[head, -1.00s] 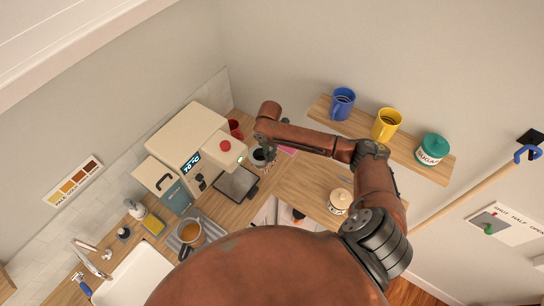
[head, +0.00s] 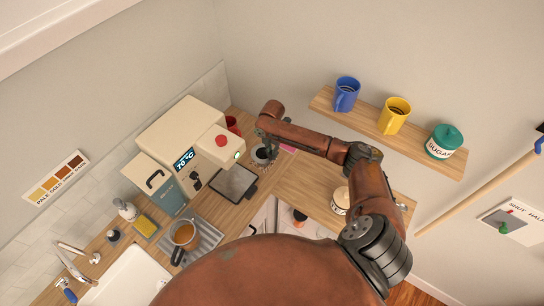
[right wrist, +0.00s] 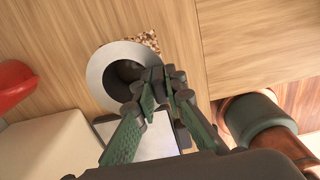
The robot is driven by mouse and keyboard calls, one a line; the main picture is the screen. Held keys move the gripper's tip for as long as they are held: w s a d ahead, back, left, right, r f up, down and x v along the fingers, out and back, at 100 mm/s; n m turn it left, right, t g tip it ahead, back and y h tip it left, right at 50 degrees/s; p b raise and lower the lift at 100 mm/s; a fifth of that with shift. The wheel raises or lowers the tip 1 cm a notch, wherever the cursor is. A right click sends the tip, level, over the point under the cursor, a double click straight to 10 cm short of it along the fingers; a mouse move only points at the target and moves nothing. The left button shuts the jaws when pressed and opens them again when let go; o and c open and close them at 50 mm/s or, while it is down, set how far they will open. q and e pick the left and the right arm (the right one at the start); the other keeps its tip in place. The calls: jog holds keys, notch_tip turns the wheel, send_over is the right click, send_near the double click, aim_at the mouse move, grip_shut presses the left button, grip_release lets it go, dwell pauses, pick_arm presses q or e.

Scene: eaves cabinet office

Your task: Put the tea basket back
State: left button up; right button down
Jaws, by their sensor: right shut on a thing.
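My right gripper (head: 266,147) reaches down at the far corner of the counter, beside the cream machine. In the right wrist view its fingers (right wrist: 163,88) are closed over the lower right rim of a round grey ring (right wrist: 98,80) with a dark hollow. The small dark part between the fingertips, which I take to be the tea basket (right wrist: 165,103), is mostly hidden by them. I cannot tell whether it touches the ring. My left gripper is not in view.
Brown crumbs (right wrist: 148,41) lie beside the ring. A red cup (head: 232,124) and the cream machine (head: 190,140) stand close by on the left. A wall shelf (head: 365,122) with mugs is at right.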

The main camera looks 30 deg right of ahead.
jog(key=shift+r, duration=0.1)
jog(key=c, duration=2)
grip_release()
jog(key=shift+r+p, duration=0.2)
jog(key=shift+p, duration=0.1)
notch_tip(320, 180, up, 6)
jog(key=p, duration=0.6)
jog(key=shift+r, duration=0.1)
notch_tip(320, 180, up, 4)
jog(key=shift+r+p, duration=0.1)
jog(key=shift+p, duration=0.75)
jog(key=shift+r, duration=0.6)
